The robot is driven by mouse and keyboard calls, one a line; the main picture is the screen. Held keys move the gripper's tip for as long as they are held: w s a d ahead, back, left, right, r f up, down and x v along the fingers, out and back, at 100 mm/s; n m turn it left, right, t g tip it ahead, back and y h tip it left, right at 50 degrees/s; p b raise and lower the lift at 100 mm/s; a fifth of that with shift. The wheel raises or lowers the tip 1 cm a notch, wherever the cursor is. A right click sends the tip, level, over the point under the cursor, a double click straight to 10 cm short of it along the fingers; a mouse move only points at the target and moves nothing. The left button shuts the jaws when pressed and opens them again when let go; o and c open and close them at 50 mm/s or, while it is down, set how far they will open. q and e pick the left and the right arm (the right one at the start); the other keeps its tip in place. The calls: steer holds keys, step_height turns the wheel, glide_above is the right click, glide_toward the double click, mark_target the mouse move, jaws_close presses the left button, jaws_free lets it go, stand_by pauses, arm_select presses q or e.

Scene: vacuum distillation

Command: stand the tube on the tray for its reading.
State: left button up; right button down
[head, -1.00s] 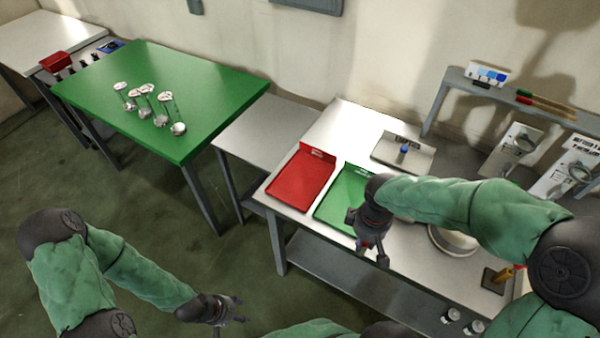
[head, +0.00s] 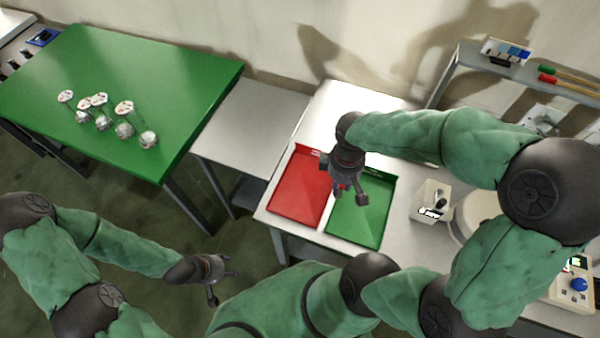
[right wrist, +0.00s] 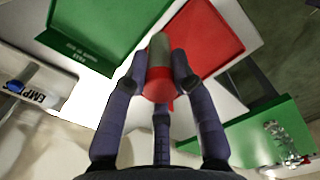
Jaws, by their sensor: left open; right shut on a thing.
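My right gripper (head: 348,190) is shut on the tube, above the border between the red tray (head: 298,188) and the green tray (head: 368,218). In the right wrist view, the tube (right wrist: 159,52) is grey with a red near end, held between the fingers (right wrist: 158,82); its far end is above the bench. The red tray (right wrist: 212,38) and green tray (right wrist: 100,22) lie beyond it, apparently bare. In the head view the gripper mostly hides the tube. My left gripper (head: 222,286) is open and empty over the floor at lower left.
A white holder (right wrist: 38,92) with partly readable lettering stands beside the green tray. A white box (head: 430,208) stands to the right on the bench. A green table (head: 150,70) with several glass vessels (head: 124,128) is at left. A shelf (head: 470,70) stands behind.

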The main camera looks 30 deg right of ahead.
steer(key=shift+w+a+f+b, duration=0.45)
steer(key=shift+w+a+f, duration=0.15)
steer(key=shift+w+f, duration=1.5)
steer(key=shift+w+a+f+b, duration=0.45)
steer(key=shift+w+a+f, duration=0.2)
steer(key=shift+w+f, duration=1.4)
steer(key=shift+w+a+f+b, duration=0.45)
steer(key=shift+w+a+f, duration=0.15)
steer(key=shift+w+f, duration=1.45)
steer(key=shift+s, duration=0.1)
steer(key=shift+f, duration=0.15)
steer(key=shift+f, duration=0.15)
steer(key=c, duration=1)
jaws_free()
steer(key=shift+r, duration=0.2)
